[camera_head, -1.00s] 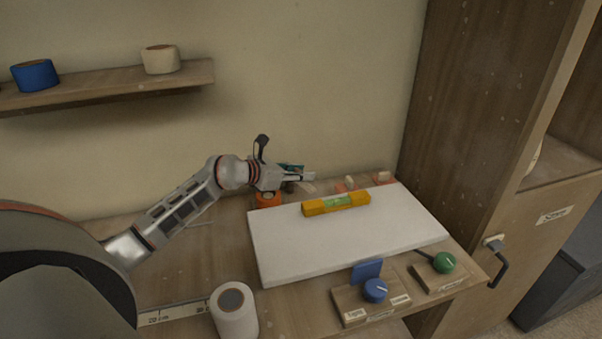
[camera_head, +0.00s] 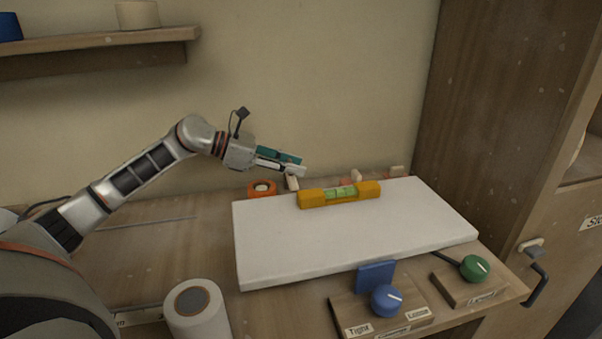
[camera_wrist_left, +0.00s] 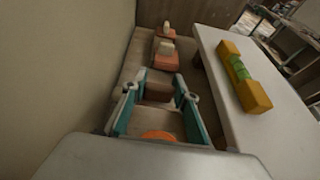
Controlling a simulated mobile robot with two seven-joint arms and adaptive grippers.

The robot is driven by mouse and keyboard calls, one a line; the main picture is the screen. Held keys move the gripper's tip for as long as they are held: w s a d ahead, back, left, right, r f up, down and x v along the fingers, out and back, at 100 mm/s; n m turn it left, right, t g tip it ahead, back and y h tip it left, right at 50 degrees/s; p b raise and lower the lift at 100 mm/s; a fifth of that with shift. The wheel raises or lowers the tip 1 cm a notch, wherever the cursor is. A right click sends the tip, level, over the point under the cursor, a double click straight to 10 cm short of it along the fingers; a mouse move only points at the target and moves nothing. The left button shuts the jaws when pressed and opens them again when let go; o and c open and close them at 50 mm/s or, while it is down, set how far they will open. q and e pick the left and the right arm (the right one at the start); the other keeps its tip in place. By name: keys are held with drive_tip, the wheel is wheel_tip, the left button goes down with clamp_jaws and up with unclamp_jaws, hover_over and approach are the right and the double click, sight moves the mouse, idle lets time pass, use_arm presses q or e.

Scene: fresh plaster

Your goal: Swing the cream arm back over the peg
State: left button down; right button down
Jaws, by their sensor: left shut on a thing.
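My left gripper (camera_head: 293,168) reaches in from the left over the back strip of the bench, behind the white board. Its teal fingers also show in the wrist view (camera_wrist_left: 158,100). It is shut on a small cream arm (camera_head: 292,183), just below the fingertips in the head view; the fingers hide much of the contact. An orange ring-like piece (camera_head: 262,189) lies left of it, partly seen between the fingers in the wrist view (camera_wrist_left: 160,136). I cannot make out the peg clearly. My right gripper is not in view.
Two more cream pieces on orange bases (camera_head: 356,176) (camera_head: 397,171) stand along the back. A yellow level (camera_head: 340,195) lies on the white board (camera_head: 340,240). Blue (camera_head: 387,300) and green (camera_head: 475,268) knobs and a white roll (camera_head: 196,310) are at the front.

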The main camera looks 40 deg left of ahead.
use_arm(q)
drive_tip(key=shift+s+a+f+m+g+h+b, duration=0.15)
drive_tip(key=shift+m+g+h+b, duration=0.3)
drive_tip(key=shift+b, duration=0.3)
drive_tip(key=c, duration=1.5)
unclamp_jaws()
drive_tip(key=v, duration=0.6)
drive_tip(key=shift+v, duration=0.9)
